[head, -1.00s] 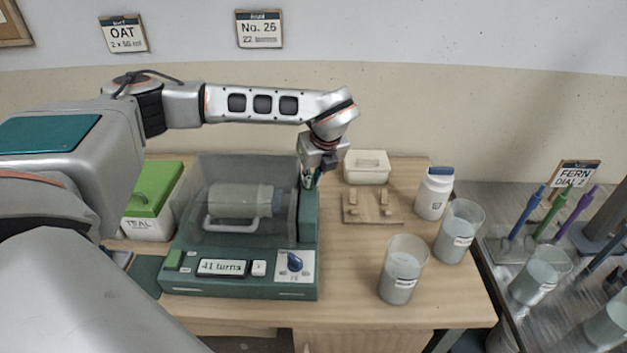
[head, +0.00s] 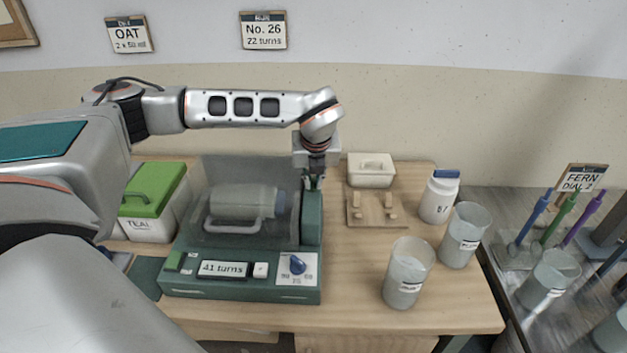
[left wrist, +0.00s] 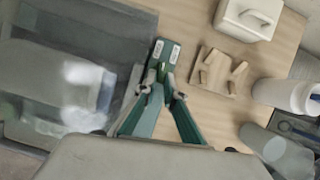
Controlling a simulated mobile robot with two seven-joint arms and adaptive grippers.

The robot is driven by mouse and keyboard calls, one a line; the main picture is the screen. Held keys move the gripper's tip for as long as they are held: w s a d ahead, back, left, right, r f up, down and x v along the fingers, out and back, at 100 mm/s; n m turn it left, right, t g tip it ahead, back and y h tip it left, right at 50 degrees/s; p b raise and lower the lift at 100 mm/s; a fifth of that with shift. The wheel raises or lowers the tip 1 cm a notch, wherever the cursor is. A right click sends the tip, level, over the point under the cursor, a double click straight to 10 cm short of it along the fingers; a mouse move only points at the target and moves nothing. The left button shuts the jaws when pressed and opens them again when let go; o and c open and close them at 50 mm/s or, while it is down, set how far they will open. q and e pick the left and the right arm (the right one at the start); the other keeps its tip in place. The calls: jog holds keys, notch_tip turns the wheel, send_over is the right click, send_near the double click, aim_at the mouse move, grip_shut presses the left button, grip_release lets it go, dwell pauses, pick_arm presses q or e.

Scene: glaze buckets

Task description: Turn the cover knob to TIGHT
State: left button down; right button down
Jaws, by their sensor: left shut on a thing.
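The green machine (head: 240,289) stands on the wooden table with a clear cover over a lying, pale container (head: 240,203). A green post (head: 312,222) rises at its right side. In the left wrist view the post top (left wrist: 165,52) carries two small white labels, too small to read. My left gripper (head: 314,183) points down at this post top. Its fingertips (left wrist: 157,88) are shut around a small green knob there, mostly hidden by the fingers. I cannot tell which way the knob points. The front display (head: 224,269) reads "41 turns".
A blue dial (head: 297,264) sits on the machine's front panel. A green-lidded TEAL box (head: 150,215) stands left. A white lidded box (head: 371,171), wooden rack (head: 374,209), white jar (head: 439,197) and two cups (head: 408,272) stand right.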

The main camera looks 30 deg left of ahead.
pick_arm(q)
jog(key=c, duration=2.1)
grip_release()
jog(key=shift+w, duration=0.1)
jog(key=shift+c, duration=0.2)
jog(key=v, duration=0.8)
jog(key=shift+o, duration=0.5)
jog(key=shift+d, duration=0.15)
